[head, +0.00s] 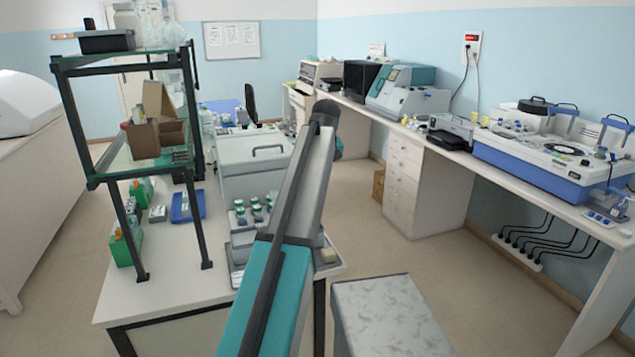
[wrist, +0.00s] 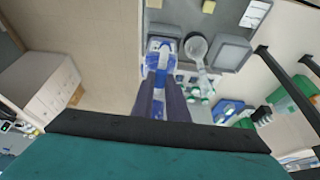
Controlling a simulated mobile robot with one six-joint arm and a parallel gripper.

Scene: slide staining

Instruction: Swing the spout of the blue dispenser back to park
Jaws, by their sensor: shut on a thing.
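The blue dispenser (wrist: 160,48), blue with clear and white parts, stands at the edge of a grey tray (wrist: 181,14) in the wrist view. My gripper (wrist: 160,80) reaches to it from below in that picture. Its two dark fingers are closed on a narrow blue piece at the dispenser's near side, which looks like the spout. The fingers hide most of that piece, so I cannot tell its exact angle. In the head view my own arm hides the dispenser and the gripper.
Beside the dispenser are a round clear vessel (wrist: 196,47), a square grey dish (wrist: 231,52) and several green-capped bottles (wrist: 201,97). A blue tray (head: 187,207) and a dark shelf frame (head: 127,66) stand left on the bench. Open floor (head: 395,240) lies to the right.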

